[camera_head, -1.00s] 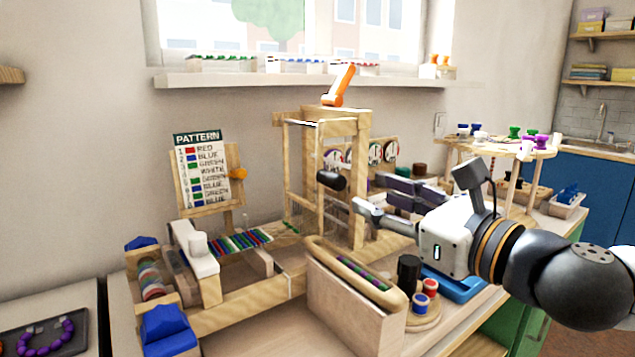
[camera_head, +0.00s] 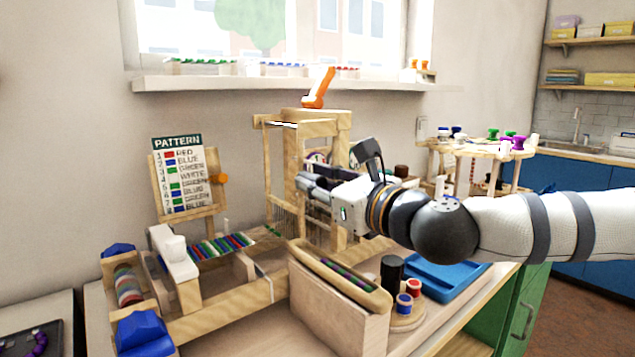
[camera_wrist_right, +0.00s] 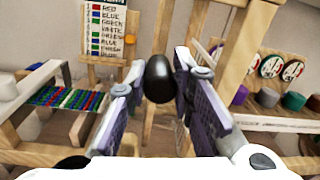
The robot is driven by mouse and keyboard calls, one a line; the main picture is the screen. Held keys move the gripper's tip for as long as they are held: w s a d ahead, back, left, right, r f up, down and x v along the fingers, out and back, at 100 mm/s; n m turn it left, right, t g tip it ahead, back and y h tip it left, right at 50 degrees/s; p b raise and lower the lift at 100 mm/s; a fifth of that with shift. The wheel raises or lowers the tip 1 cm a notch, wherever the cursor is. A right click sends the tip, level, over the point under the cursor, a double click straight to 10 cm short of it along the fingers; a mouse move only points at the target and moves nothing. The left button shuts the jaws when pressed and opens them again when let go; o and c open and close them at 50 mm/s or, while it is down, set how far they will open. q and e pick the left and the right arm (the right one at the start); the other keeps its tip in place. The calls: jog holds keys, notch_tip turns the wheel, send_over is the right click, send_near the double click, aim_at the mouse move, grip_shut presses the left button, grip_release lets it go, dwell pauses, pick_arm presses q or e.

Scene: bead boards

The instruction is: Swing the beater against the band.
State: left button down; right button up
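The loom (camera_head: 340,140) stands on the bench, with a striped red, blue and green band (camera_head: 222,246) stretched at its left; the band also shows in the wrist view (camera_wrist_right: 62,98). The beater's black rounded handle (camera_wrist_right: 158,78) is in the middle of the right wrist view, between the fingertips of my right gripper (camera_wrist_right: 160,85). The fingers are apart, one on each side of the handle; whether they touch it I cannot tell. In the head view my right gripper (camera_head: 312,188) reaches into the loom frame and hides the handle. My left gripper is not in view.
A pattern card (camera_head: 178,178) stands behind the band. A wooden shuttle (camera_head: 338,272) lies on a block in front of the loom. A blue tray (camera_head: 445,275) and small spools (camera_head: 404,302) are at the right. An orange lever (camera_head: 318,88) tops the loom.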

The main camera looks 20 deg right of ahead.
grip_shut()
jog(key=shift+a+f, duration=0.1)
jog(key=shift+a, duration=0.05)
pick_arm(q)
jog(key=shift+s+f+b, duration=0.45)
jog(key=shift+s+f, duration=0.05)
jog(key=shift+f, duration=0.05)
pick_arm(e)
jog(key=m, duration=0.1)
jog(key=a+m, duration=0.1)
jog(key=m, duration=0.1)
jog(key=s+a+m, duration=0.1)
jog(key=shift+a+r, duration=0.15)
jog(key=shift+r, duration=0.25)
